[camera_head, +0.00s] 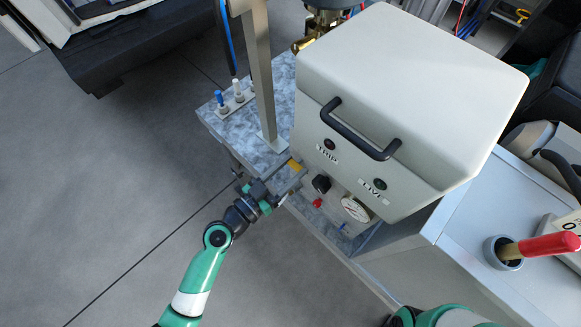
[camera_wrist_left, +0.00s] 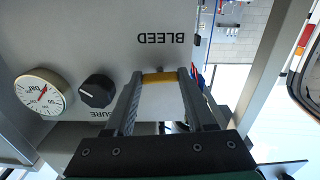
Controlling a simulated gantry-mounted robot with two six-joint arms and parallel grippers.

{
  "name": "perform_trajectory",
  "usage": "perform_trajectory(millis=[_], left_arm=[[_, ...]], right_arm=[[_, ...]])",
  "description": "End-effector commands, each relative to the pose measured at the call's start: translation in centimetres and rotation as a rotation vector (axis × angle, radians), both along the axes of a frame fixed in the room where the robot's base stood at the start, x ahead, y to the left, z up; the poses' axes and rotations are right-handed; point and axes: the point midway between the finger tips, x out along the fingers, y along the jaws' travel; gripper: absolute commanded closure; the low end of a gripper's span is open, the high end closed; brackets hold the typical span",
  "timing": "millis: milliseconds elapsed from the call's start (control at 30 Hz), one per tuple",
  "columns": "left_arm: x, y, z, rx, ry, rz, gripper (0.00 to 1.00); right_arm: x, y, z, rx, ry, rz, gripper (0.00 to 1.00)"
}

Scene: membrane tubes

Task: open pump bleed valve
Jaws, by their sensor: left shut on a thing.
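The bleed valve handle, a small yellow piece, shows in the left wrist view (camera_wrist_left: 160,78) between my two fingertips, just below an upside-down "BLEED" label (camera_wrist_left: 161,38) on the grey panel. In the head view the yellow piece (camera_head: 294,166) is beside the pump's front, under the edge of the large cream housing (camera_head: 420,80). My left gripper (camera_head: 287,178) reaches it from the lower left; in the wrist view the gripper (camera_wrist_left: 160,84) is shut on the yellow handle. The valve's stem is hidden, so how far it is turned cannot be told. My right gripper is out of view.
A metal post (camera_head: 262,80) stands on the marbled bench (camera_head: 230,128). A cup with a red-handled tool (camera_head: 545,245) is at right. Floor at left is clear.

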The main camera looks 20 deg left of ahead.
Motion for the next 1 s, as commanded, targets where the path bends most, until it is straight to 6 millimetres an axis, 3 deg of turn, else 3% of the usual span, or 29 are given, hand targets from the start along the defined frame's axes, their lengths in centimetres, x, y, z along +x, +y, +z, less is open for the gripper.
perform_trajectory(millis=[1000], left_arm=[[0.03,0.07,0.05,-0.832,0.343,0.0,1.0]], right_arm=[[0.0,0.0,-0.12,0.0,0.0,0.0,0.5]])
